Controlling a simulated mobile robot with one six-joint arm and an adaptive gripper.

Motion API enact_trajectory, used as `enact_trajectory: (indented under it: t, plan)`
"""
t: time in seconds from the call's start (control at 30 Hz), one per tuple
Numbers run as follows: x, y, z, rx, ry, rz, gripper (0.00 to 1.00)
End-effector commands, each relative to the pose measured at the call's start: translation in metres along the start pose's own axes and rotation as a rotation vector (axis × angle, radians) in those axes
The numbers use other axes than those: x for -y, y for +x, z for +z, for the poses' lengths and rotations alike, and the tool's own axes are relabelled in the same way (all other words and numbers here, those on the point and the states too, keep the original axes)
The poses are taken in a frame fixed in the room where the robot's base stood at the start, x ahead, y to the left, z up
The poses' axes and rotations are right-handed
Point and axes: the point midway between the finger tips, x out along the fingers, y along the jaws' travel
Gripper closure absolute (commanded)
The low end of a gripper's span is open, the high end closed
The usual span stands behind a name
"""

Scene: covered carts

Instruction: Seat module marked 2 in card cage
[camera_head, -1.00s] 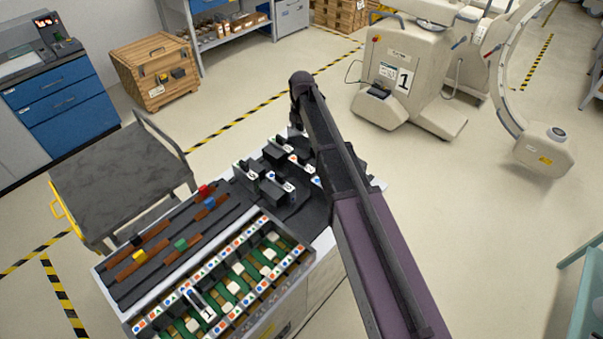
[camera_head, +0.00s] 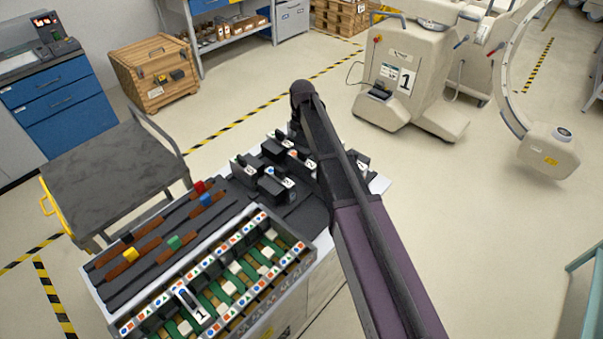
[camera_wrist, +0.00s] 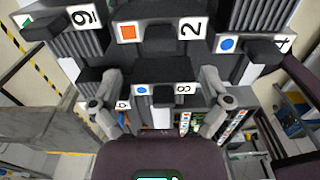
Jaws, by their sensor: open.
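The module marked 2 (camera_wrist: 155,38), with an orange square on its pale top, stands at the upper middle of the wrist view. In the head view it appears among the dark modules, partly by my arm (camera_head: 301,160). My gripper (camera_wrist: 158,104) is open, its fingers apart on either side of the picture's middle. A module marked 8 (camera_wrist: 164,92), with a blue dot, shows between the fingers; contact cannot be told. In the head view my arm hides the gripper. The card cage (camera_head: 240,240) lies at the front of the cart, with a module marked 1 (camera_head: 193,304) standing in it.
Modules marked 9 (camera_wrist: 82,18) and 4 (camera_wrist: 248,46) flank module 2. A dark rack with coloured blocks (camera_head: 165,235) lies left of the cage. A grey covered cart (camera_head: 110,175) stands further left. Open floor lies right of my arm.

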Motion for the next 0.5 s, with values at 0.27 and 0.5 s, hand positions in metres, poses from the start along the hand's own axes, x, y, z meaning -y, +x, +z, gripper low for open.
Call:
enact_trajectory:
  t: [0.27, 0.5]
  plan:
    - [0.0, 0.019, 0.0, 0.0, 0.0, 0.0, 0.03]
    - [0.0, 0.019, 0.001, 0.0, 0.001, 0.0, 0.03]
